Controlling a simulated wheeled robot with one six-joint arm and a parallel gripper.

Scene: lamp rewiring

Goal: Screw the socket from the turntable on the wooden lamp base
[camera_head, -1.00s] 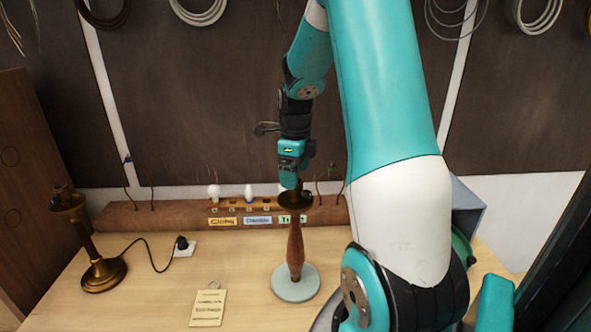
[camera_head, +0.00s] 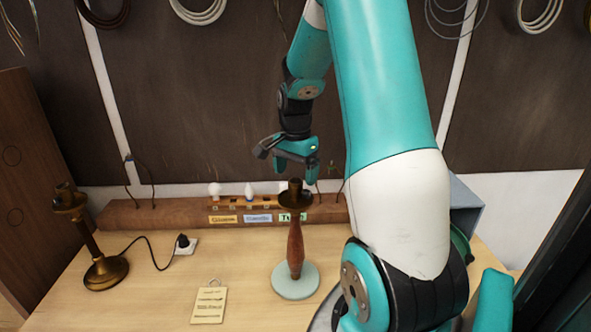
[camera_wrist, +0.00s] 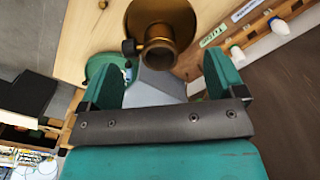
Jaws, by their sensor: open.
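The wooden lamp base (camera_head: 295,245) stands upright on a pale round foot (camera_head: 295,283), with a brass cup (camera_head: 296,200) on top. A dark brass socket (camera_head: 295,187) stands upright in the cup; I cannot tell how tightly it sits. In the wrist view the socket (camera_wrist: 159,50) shows its open end and a small side knob, with the cup (camera_wrist: 160,14) around it. My gripper (camera_head: 296,168) is open and empty just above the socket. In the wrist view its two fingers (camera_wrist: 161,75) are spread apart. A green round thing (camera_head: 461,248), perhaps the turntable, is mostly hidden behind my arm.
A brass lamp (camera_head: 105,270) with a cord to a white outlet (camera_head: 186,247) stands at left. A wooden rack (camera_head: 170,214) with bulbs and labels runs along the back. A paper tag (camera_head: 209,305) lies in front. The table between brass lamp and tag is clear.

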